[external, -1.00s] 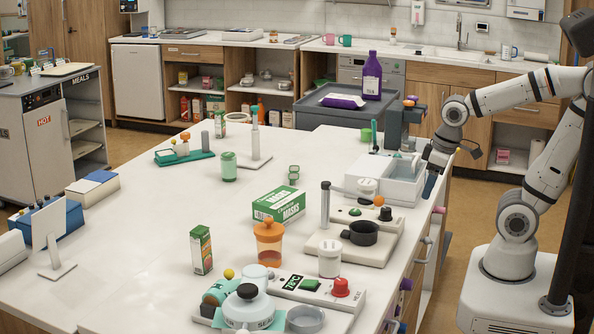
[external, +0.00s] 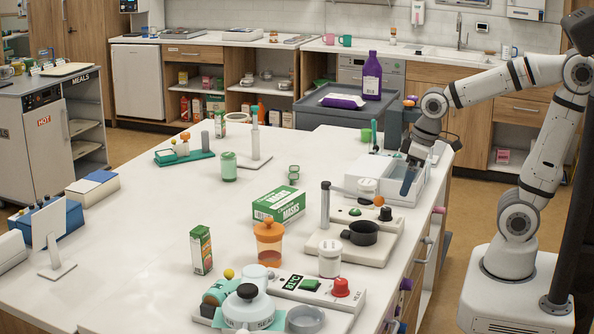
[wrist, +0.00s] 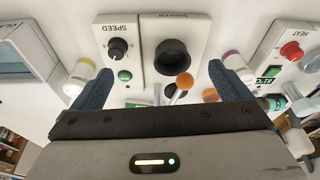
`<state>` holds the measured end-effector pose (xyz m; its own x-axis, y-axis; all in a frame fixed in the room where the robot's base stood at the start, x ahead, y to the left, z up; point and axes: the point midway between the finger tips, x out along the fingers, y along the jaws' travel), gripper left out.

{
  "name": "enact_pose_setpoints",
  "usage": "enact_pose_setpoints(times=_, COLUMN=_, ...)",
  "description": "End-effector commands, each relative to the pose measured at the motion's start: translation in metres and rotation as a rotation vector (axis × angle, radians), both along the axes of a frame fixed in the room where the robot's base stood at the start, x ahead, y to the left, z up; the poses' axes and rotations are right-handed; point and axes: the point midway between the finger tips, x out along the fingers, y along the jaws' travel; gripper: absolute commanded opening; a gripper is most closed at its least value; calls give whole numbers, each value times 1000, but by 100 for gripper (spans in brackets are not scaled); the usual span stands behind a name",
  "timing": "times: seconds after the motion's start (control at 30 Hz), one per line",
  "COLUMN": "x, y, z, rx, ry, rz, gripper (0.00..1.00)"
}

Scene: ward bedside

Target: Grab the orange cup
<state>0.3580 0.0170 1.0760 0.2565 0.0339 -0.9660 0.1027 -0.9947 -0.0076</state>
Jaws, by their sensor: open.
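The orange cup (external: 269,245) stands upright on the white bench in the external view, with an orange lid and a see-through orange body. My gripper (external: 408,182) is open, its dark blue fingers pointing down over the white open box at the bench's right side. It is well to the right of the cup and farther back, apart from it. In the wrist view my open gripper (wrist: 160,85) has nothing between its fingers. A small orange patch there is partly hidden by the right finger; I cannot tell if it is the cup.
A green masks box (external: 279,204) stands behind the cup, and a green-and-white carton (external: 201,250) to its left. A white jar (external: 329,259) and a black pot (external: 363,233) on a white unit are to its right. A heater panel (external: 309,290) lies in front.

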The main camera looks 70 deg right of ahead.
Motion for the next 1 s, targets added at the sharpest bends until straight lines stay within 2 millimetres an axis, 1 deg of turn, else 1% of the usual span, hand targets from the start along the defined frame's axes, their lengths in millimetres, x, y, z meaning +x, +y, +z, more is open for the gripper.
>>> enact_pose_setpoints(times=0.03, x=23, y=9, z=3, rx=4, ry=0, rz=37, gripper=97)
enact_pose_setpoints(times=0.07, x=37, y=14, z=5, rx=7, ry=-6, rz=60, gripper=97)
enact_pose_setpoints(times=0.1, x=55, y=22, z=7, rx=10, ry=-12, rz=92, gripper=97)
enact_pose_setpoints(times=0.17, x=81, y=34, z=8, rx=14, ry=-22, rz=138, gripper=97)
enact_pose_setpoints(times=0.2, x=99, y=43, z=8, rx=17, ry=-29, rz=168, gripper=97)
enact_pose_setpoints(times=0.27, x=125, y=56, z=6, rx=20, ry=-39, rz=213, gripper=97)
enact_pose_setpoints(times=0.3, x=142, y=66, z=4, rx=23, ry=-48, rz=242, gripper=97)
enact_pose_setpoints(times=0.37, x=167, y=81, z=-1, rx=27, ry=-58, rz=287, gripper=97)
enact_pose_setpoints(times=0.4, x=184, y=92, z=-6, rx=29, ry=-66, rz=315, gripper=97)
enact_pose_setpoints(times=0.5, x=221, y=119, z=-18, rx=33, ry=-85, rz=384, gripper=97)
enact_pose_setpoints(times=0.6, x=250, y=143, z=-32, rx=36, ry=-102, rz=442, gripper=97)
enact_pose_setpoints(times=0.7, x=270, y=161, z=-45, rx=38, ry=-115, rz=482, gripper=97)
enact_pose_setpoints(times=0.8, x=281, y=172, z=-52, rx=40, ry=-124, rz=506, gripper=97)
enact_pose_setpoints(times=1.0, x=290, y=180, z=-67, rx=40, ry=-126, rz=518, gripper=97)
